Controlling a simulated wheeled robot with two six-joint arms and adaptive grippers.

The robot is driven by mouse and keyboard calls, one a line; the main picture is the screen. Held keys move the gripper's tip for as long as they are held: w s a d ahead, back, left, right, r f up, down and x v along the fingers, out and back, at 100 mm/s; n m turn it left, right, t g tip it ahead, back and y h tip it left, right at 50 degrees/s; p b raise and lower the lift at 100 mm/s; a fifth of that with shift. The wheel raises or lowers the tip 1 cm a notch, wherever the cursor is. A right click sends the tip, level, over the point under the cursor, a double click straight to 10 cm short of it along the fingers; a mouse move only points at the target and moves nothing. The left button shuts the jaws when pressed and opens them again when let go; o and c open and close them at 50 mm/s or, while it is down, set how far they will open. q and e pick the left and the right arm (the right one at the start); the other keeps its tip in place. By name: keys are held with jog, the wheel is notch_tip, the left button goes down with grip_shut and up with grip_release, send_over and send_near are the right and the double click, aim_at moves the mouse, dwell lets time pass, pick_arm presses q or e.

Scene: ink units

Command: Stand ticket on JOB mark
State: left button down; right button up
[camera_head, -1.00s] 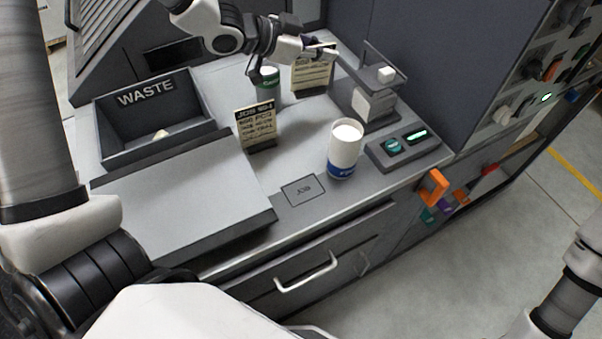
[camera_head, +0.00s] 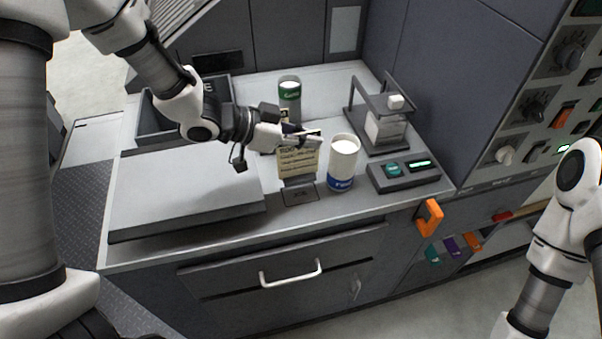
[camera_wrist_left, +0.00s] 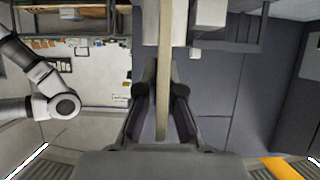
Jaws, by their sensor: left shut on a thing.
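My left gripper (camera_head: 307,140) is shut on the top of a cream ticket (camera_head: 298,165) with dark printed lines and a dark foot. The ticket is upright, its foot at the back edge of the JOB mark (camera_head: 300,195), a dark outlined rectangle on the counter. I cannot tell whether the foot touches the counter. In the left wrist view, the ticket (camera_wrist_left: 165,70) shows edge-on between the fingers (camera_wrist_left: 162,110). A second ticket is mostly hidden behind my left gripper. My right arm is at the right; its gripper is out of view.
A white and blue cup (camera_head: 343,165) stands close right of the ticket. A green-labelled can (camera_head: 289,95) is behind. A button panel (camera_head: 403,175) and a framed stand (camera_head: 385,128) are at the right. A sloped grey panel (camera_head: 185,190) lies left; the waste bin (camera_head: 150,120) is behind it.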

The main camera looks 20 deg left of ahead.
aim_at(309, 172)
pick_arm(q)
jog(key=f, duration=0.5)
jog(key=shift+s+d+f, duration=0.1)
jog(key=shift+s+d, duration=0.1)
jog(key=shift+d, duration=0.15)
jog(key=shift+w+a+f, duration=0.2)
jog(key=shift+f, duration=0.05)
jog(key=shift+s+f, duration=0.1)
jog(key=c, duration=1.3)
grip_release()
jog(key=shift+d, duration=0.15)
